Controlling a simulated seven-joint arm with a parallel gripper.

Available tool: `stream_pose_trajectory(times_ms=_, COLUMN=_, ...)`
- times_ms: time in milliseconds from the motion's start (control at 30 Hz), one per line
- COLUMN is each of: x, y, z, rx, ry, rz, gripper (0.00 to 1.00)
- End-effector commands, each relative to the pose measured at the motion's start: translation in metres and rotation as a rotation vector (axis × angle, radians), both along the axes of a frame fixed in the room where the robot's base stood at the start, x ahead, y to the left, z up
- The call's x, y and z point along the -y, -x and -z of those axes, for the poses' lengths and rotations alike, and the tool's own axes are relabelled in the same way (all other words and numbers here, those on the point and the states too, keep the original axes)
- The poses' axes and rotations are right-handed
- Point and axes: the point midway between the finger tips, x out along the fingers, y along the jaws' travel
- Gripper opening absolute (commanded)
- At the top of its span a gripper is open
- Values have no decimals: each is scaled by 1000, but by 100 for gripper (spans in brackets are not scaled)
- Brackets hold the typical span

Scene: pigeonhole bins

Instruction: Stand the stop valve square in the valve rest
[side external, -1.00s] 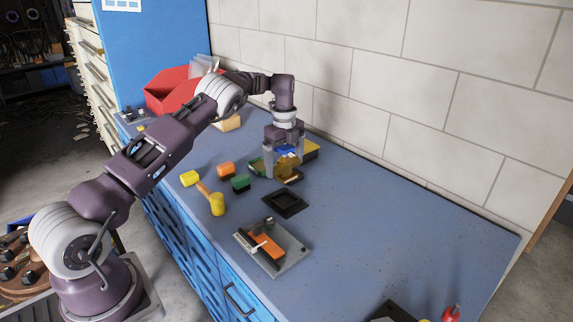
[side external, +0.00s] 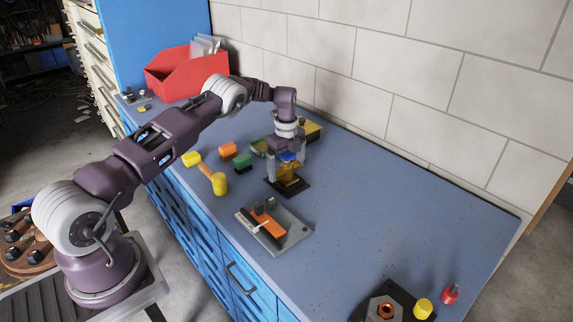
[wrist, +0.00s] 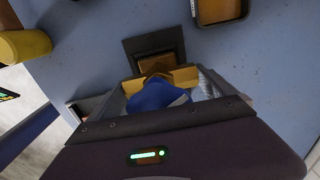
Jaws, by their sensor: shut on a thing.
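The stop valve has a brass body (side external: 289,172) and a blue handle (side external: 289,157). My gripper (side external: 286,168) is shut on it and holds it over the dark square valve rest (side external: 300,191). In the wrist view the blue handle (wrist: 157,96) lies between my fingers, with the brass body (wrist: 178,77) just beyond it. The rest's dark frame (wrist: 131,46) shows past the valve, with a brown middle. The valve covers part of the rest, and I cannot tell whether its base touches or is seated.
A grey plate with an orange block (side external: 271,225) lies in front of the rest. A yellow-headed mallet (side external: 219,184) and orange and green blocks lie left. A red bin (side external: 188,75) stands at the back. The bench right of the rest is clear.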

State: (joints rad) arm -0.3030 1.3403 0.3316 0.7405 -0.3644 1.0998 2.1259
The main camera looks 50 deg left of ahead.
Motion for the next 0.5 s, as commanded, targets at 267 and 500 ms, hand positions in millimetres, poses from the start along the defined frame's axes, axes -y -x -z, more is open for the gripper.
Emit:
stream_pose_trajectory(times_ms=267, x=0, y=-1, z=-1, rx=2, ry=0, rz=0, gripper=22)
stream_pose_trajectory(times_ms=500, x=0, y=-1, z=2, rx=2, ry=0, rz=0, gripper=22)
